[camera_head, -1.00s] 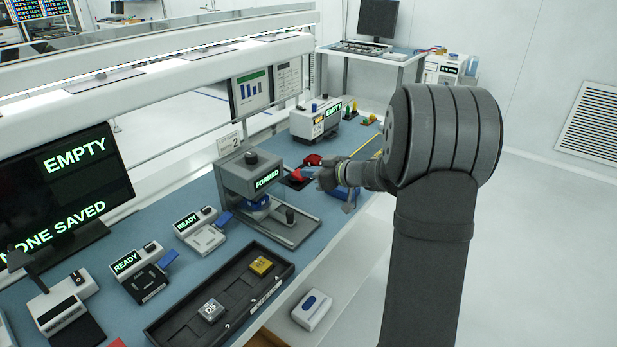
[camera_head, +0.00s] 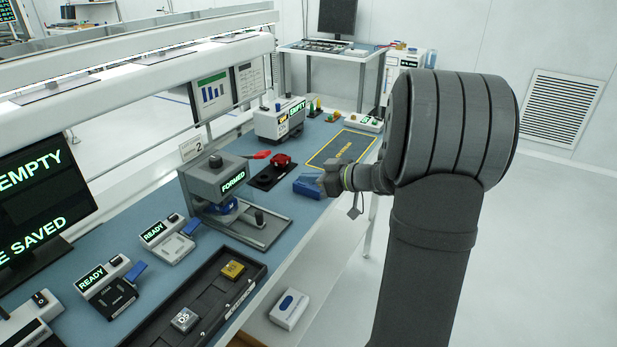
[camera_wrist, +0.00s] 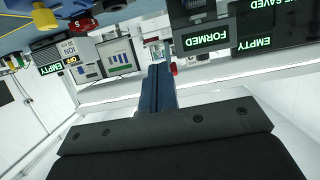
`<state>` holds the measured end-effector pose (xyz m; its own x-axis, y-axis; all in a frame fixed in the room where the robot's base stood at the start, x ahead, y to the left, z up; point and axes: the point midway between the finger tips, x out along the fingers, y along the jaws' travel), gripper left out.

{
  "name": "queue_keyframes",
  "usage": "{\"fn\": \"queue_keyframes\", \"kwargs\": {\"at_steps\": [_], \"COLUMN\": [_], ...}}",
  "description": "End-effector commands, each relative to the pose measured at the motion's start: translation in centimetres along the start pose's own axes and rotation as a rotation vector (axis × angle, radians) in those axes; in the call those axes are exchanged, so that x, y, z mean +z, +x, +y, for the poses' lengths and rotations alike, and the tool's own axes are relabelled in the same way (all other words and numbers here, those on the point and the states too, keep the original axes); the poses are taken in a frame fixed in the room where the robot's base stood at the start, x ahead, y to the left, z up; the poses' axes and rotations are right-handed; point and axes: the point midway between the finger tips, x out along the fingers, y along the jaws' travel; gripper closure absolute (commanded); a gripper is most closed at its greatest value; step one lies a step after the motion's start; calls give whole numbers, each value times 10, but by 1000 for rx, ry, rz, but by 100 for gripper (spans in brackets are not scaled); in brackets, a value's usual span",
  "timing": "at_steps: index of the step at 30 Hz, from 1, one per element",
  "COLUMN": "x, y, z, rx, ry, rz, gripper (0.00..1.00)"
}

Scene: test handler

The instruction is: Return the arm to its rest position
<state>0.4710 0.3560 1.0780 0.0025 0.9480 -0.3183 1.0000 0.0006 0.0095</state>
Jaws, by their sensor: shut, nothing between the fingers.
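That view is upside down, with the fingers pointing towards the screens and the station marked FORMED (camera_wrist: 205,38).
The grey FORMED station (camera_head: 212,178) stands left of my gripper on the blue bench (camera_head: 150,205). A red part (camera_head: 280,163) sits on a black base nearby. A yellow-outlined mat (camera_head: 355,143) lies behind. A black tray (camera_head: 225,255) holds two small blocks. The floor at right is clear.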

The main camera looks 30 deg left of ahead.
Motion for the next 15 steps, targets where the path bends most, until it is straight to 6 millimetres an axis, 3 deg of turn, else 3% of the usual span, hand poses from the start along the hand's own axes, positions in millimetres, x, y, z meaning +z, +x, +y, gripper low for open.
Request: {"fn": "queue_keyframes", "kwargs": {"at_steps": [10, 15], "x": [-1, -5], "y": [1, 14], "z": [0, 0], "rx": [0, -3], "ry": [0, -1], "rz": [0, 0], "gripper": [100, 100]}}
